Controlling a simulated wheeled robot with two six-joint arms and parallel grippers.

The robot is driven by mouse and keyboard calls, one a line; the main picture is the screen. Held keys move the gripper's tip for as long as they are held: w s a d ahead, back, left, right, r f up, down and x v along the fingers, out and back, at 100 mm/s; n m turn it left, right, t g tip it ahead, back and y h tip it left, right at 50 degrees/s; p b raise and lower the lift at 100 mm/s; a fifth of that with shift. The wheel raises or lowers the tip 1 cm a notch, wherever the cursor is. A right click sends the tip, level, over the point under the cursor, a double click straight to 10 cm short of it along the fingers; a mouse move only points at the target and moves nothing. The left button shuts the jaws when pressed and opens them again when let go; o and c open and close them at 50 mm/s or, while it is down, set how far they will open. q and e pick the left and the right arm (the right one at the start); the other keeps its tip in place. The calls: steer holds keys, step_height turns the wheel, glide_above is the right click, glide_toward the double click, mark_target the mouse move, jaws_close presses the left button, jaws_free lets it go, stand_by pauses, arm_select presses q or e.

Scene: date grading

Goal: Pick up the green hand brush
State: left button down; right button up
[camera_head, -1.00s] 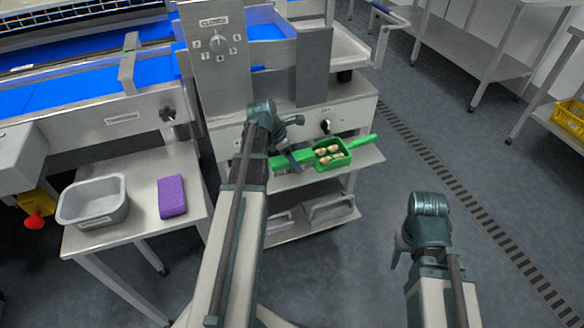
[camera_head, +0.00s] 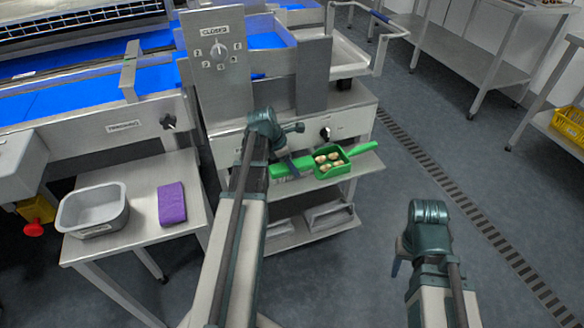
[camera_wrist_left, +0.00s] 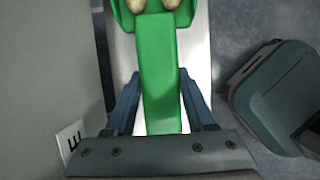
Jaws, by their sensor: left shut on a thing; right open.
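The green hand brush (camera_head: 301,164) lies on the upper shelf of the steel stand, beside a green scoop (camera_head: 318,174) that holds several pale brown pieces. In the left wrist view the brush (camera_wrist_left: 158,75) is a long green block running between the fingers, its far end against the scoop. My left gripper (camera_head: 290,165) reaches down over the brush and is shut on it; its fingers (camera_wrist_left: 160,92) lie along both sides. In the head view the wrist partly hides the brush's left end. My right gripper (camera_head: 398,262) is open, low at the right, away from the stand.
A green handle (camera_head: 362,148) sticks out to the right of the scoop. A steel side table (camera_head: 140,222) at left holds a grey tub (camera_head: 93,207) and a purple sponge (camera_head: 172,204). The machine panel (camera_head: 222,65) stands behind.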

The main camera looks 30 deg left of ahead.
mark_target(296, 163)
arm_select(q)
steer(key=shift+r+p, duration=0.5)
steer(key=shift+r, duration=0.05)
step_height(296, 163, up, 3)
steer(key=p, duration=0.3)
steer(key=s, duration=1.6)
steer(key=shift+r+p, duration=0.45)
steer(key=shift+a, duration=0.1)
steer(key=c, duration=0.8)
jaws_free()
steer(key=shift+c, duration=0.2)
steer(key=c, duration=0.6)
step_height(296, 163, up, 18)
steer(key=p, duration=1.7)
steer(key=shift+p, duration=0.35)
